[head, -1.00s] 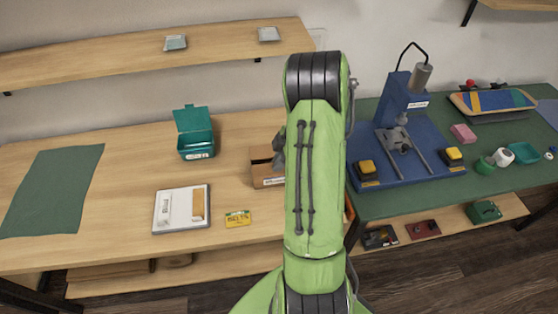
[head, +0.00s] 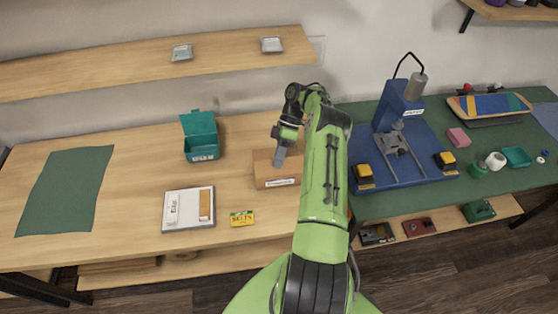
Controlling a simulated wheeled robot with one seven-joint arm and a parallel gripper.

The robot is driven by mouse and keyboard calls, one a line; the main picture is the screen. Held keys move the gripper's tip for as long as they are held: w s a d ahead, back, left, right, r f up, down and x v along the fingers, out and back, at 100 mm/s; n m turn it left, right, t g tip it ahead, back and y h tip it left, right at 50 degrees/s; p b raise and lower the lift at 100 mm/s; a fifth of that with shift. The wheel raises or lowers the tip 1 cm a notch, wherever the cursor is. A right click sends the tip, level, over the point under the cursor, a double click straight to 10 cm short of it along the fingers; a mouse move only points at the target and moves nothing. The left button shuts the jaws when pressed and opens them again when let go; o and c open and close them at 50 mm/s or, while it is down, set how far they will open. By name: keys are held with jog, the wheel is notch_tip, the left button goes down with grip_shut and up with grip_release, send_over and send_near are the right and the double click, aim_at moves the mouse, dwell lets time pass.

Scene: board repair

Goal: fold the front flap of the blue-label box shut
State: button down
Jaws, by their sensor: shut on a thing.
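The brown cardboard box (head: 264,172) stands on the wooden bench, left of my arm. A small pale label (head: 282,182) is on its front; I cannot make out any blue on it. My gripper (head: 280,157) is at the top of the box, its grey fingers pointing down. It is shut on what seems to be the box's front flap, but the fingers hide the grip. The top looks mostly covered by brown card. My arm hides the box's right end.
An open teal box (head: 202,148) stands behind and left. A white tray (head: 175,220) and a yellow card (head: 242,218) lie in front. A blue press (head: 385,125) stands on the green mat to the right. Bench between teal box and cardboard box is clear.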

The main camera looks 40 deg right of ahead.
jog(key=shift+w+f+g+b, duration=0.1)
jog(key=shift+g+b, duration=0.2)
jog(key=shift+b, duration=0.15)
jog(key=c, duration=1.3)
grip_release()
jog(key=shift+c, duration=0.2)
notch_tip(320, 180, up, 10)
jog(key=p, duration=0.1)
